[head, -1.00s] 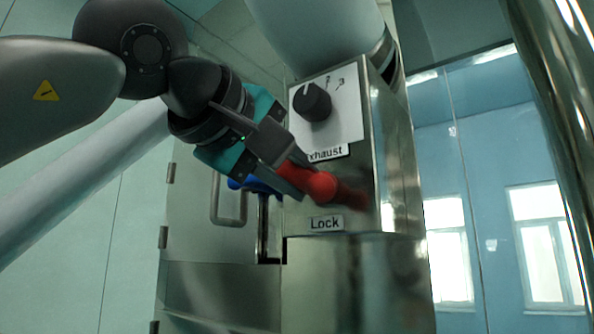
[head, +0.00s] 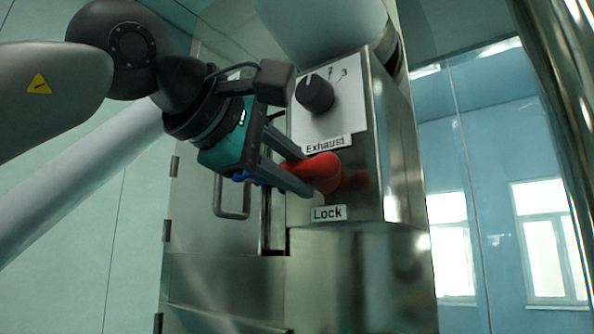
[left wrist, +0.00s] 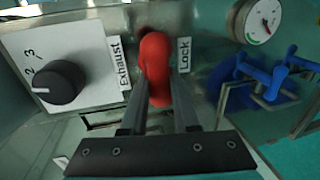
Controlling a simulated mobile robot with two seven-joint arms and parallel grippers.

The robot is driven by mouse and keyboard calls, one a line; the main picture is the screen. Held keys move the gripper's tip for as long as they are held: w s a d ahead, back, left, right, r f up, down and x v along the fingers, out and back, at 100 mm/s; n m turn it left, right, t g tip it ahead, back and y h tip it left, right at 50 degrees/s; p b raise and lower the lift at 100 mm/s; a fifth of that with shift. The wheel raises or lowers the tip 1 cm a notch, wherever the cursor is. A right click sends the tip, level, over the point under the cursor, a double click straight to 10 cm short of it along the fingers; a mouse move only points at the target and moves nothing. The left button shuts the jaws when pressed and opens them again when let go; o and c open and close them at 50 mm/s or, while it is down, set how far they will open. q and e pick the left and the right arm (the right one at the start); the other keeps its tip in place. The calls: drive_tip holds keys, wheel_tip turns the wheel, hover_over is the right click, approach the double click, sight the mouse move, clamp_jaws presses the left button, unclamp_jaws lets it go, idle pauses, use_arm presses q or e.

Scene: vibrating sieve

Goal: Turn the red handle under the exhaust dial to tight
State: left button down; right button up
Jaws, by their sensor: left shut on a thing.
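The red handle (head: 322,173) sits on the steel panel between the "Exhaust" label (head: 325,144) and the "Lock" label (head: 328,213). The black exhaust dial (head: 315,93) is above it on a white plate. My left gripper (head: 306,175) is shut on the red handle, one finger on each side. In the left wrist view the handle (left wrist: 155,68) stands between the two fingers of my left gripper (left wrist: 158,112), with its rounded end towards the "Lock" and "Exhaust" labels. The fingers hide part of the handle. My right gripper is not in view.
A steel door with a bar handle (head: 232,197) is left of the panel. A shiny steel cylinder stands below it. The left wrist view shows a round gauge (left wrist: 262,20) and blue clamp handles (left wrist: 268,82). Glass walls and windows (head: 540,240) are at the right.

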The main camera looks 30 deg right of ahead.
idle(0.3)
use_arm(q)
drive_tip(key=c, duration=0.7)
unclamp_jaws()
drive_tip(key=b+v, duration=0.2)
drive_tip(key=v, duration=1.3)
drive_tip(key=shift+s+a+b, duration=0.1)
drive_tip(key=shift+a+b, duration=0.05)
drive_tip(key=shift+b, duration=0.25)
